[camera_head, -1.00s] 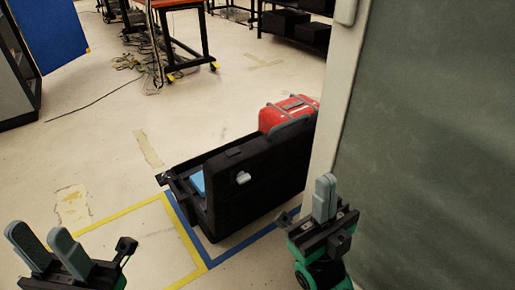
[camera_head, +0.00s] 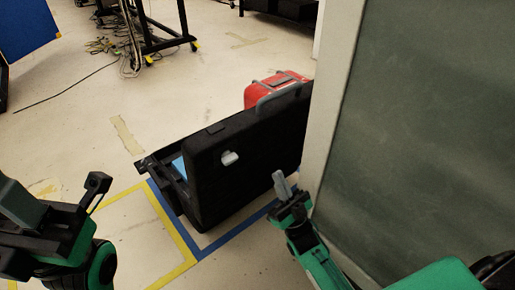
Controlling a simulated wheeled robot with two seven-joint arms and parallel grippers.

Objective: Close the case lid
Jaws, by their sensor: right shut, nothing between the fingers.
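A black case stands open on the floor in the middle of the head view. Its lid (camera_head: 250,165) is upright, its broad outer side facing me, with a grey latch (camera_head: 229,158) and a grey handle on its top edge. The case's base (camera_head: 160,172) shows only at the left, with something blue inside; the lid hides the rest. My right gripper (camera_head: 280,182) is shut and empty, just in front of the lid's lower right part; I cannot tell if it touches. My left gripper (camera_head: 18,205) is at the left edge, its fingers partly cut off.
A red case (camera_head: 272,90) is behind the black lid. A large panel with a pale frame (camera_head: 335,110) stands close on the right, beside my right arm. Blue and yellow tape marks the floor. The floor left of the case is clear; cables and a table frame lie farther back.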

